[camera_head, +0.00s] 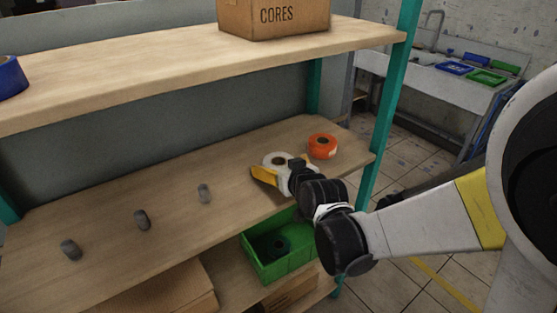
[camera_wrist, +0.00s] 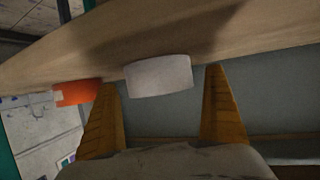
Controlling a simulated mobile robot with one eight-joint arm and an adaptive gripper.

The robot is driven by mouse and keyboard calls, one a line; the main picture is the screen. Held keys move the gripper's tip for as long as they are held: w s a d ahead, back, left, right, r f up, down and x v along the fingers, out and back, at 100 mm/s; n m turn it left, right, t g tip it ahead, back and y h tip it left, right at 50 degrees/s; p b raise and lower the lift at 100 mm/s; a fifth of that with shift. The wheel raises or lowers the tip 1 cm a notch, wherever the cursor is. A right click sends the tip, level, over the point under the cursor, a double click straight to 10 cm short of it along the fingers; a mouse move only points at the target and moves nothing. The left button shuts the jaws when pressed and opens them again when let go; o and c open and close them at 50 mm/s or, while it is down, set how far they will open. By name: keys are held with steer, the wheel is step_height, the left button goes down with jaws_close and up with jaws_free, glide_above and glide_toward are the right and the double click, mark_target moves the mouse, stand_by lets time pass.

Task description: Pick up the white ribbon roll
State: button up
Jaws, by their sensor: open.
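The white ribbon roll (camera_head: 273,159) lies flat on the middle wooden shelf (camera_head: 120,212). It also shows in the wrist view (camera_wrist: 158,76), between and beyond the fingertips. My gripper (camera_head: 272,172) is at the near side of the roll in the head view, with one yellow finger to its left and dark parts hiding some of the roll. In the wrist view my gripper (camera_wrist: 163,82) is open, its two yellow fingers apart with the roll in the gap. I cannot tell whether a finger touches the roll.
An orange roll (camera_head: 322,146) lies close to the right of the white roll. Several small grey cylinders (camera_head: 141,219) stand along the shelf's left part. A green bin (camera_head: 265,262) is below. A CORES box (camera_head: 262,20) and a blue roll (camera_head: 10,77) are above. A teal post (camera_head: 388,95) stands right.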

steer(key=shift+w+a+f, duration=0.15)
steer(key=shift+w+f, duration=0.05)
steer(key=shift+w, duration=0.1)
steer(key=shift+s+r, duration=0.1)
steer(key=shift+r, duration=0.05)
steer(key=shift+c, duration=0.3)
